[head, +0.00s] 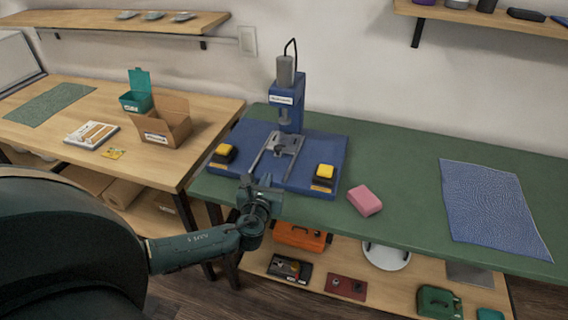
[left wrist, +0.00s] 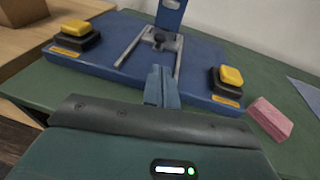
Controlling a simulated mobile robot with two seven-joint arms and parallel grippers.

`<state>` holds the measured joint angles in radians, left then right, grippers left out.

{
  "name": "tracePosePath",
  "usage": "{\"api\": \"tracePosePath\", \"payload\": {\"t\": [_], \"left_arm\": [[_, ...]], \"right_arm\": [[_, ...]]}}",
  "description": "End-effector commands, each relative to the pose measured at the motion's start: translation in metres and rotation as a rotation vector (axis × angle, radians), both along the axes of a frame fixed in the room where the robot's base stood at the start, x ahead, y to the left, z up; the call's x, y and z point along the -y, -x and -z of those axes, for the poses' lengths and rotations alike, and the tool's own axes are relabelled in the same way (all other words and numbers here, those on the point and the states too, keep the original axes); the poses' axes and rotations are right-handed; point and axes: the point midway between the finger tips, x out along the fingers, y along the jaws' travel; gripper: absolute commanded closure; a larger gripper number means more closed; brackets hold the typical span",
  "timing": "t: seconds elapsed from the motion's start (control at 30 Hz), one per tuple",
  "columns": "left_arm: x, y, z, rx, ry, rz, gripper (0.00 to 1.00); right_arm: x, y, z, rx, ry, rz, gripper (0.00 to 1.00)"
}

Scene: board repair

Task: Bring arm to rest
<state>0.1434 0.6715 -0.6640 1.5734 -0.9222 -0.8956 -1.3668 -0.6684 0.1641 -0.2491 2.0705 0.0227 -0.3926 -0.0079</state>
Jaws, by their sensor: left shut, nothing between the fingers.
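My left arm comes in from the left in the head view, and its gripper (head: 262,182) is at the front edge of the green bench, just in front of the blue press base (head: 310,150). The gripper is shut and holds nothing. In the left wrist view its closed fingers (left wrist: 161,85) point toward the press base (left wrist: 115,50), between the two yellow buttons (left wrist: 75,28) and (left wrist: 231,76). I cannot tell whether the fingertips touch the base. My right gripper is not in view.
A pink block (head: 365,200) lies right of the press, and a blue textured mat (head: 492,208) lies farther right. An open cardboard box (head: 165,122) stands on the left wooden table. A lower shelf (head: 390,288) under the bench holds an orange toolbox (head: 300,236).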

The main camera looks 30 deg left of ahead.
Motion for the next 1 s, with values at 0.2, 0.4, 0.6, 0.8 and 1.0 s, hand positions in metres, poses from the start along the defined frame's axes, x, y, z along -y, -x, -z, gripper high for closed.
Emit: {"api": "tracePosePath", "payload": {"t": [0.2, 0.4, 0.6, 0.8, 1.0], "left_arm": [[0.002, 0.003, 0.001, -0.002, 0.014, 0.0, 1.0], [0.051, 0.041, 0.045, -0.048, 0.452, -0.027, 1.0], [0.152, 0.135, 0.088, -0.099, 1.493, -0.317, 1.0], [0.202, 0.202, 0.069, 0.008, 2.364, -0.799, 1.0], [0.207, 0.223, 0.052, 0.12, 2.703, -1.048, 1.0]], "right_arm": [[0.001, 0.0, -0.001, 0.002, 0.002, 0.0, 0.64], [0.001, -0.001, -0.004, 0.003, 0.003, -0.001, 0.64], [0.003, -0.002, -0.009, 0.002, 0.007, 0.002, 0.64], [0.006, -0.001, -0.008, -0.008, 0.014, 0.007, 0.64], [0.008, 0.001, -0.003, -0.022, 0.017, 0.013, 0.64]]}}
